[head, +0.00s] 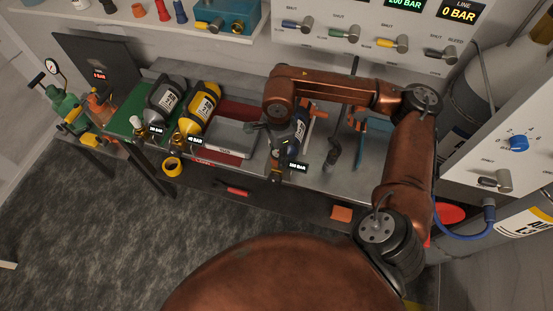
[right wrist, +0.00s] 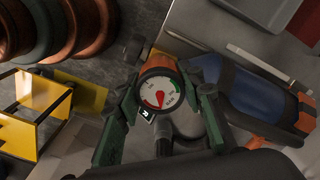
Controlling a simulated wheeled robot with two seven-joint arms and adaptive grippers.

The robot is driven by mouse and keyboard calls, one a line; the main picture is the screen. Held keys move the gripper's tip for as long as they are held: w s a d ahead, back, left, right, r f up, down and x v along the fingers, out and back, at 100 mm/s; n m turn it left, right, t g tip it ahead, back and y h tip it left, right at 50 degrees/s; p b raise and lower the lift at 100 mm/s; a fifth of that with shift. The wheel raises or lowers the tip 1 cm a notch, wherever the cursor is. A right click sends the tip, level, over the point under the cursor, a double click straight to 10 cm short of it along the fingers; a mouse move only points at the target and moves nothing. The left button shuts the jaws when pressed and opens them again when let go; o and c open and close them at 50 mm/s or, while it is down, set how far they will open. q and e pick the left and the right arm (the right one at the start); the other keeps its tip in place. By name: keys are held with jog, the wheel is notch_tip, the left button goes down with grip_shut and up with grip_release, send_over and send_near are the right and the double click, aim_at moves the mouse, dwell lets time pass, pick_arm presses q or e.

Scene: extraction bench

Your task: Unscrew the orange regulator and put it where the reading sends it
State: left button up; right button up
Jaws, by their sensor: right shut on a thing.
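The orange regulator (right wrist: 158,92), an orange-rimmed gauge with a white dial and red needle, sits between the green fingers of my right gripper (right wrist: 162,112) in the right wrist view. The gripper is shut on it. In the head view my right gripper (head: 275,150) is at the front of the bench, by the neck of the blue cylinder (head: 291,132). This cylinder also shows in the right wrist view (right wrist: 255,98), beside the regulator. I cannot tell whether the regulator is still threaded on. A small display (head: 298,166) there reads in BAR. My left gripper is out of view.
A grey cylinder (head: 166,97) and a yellow cylinder (head: 202,105) lie left on the bench. A grey tray (head: 230,138) lies beside them. A valve panel (head: 365,52) is behind. A yellow ring (head: 172,166) hangs at the front edge. A yellow frame (right wrist: 28,130) is near my right gripper.

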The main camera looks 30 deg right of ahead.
jog(key=n+b, duration=0.1)
jog(key=n, duration=0.2)
jog(key=shift+f, duration=0.2)
jog(key=shift+r+n+b, duration=0.2)
jog(key=shift+n+b, duration=0.2)
jog(key=shift+n, duration=0.5)
jog(key=o, duration=1.3)
jog(key=shift+o, duration=0.2)
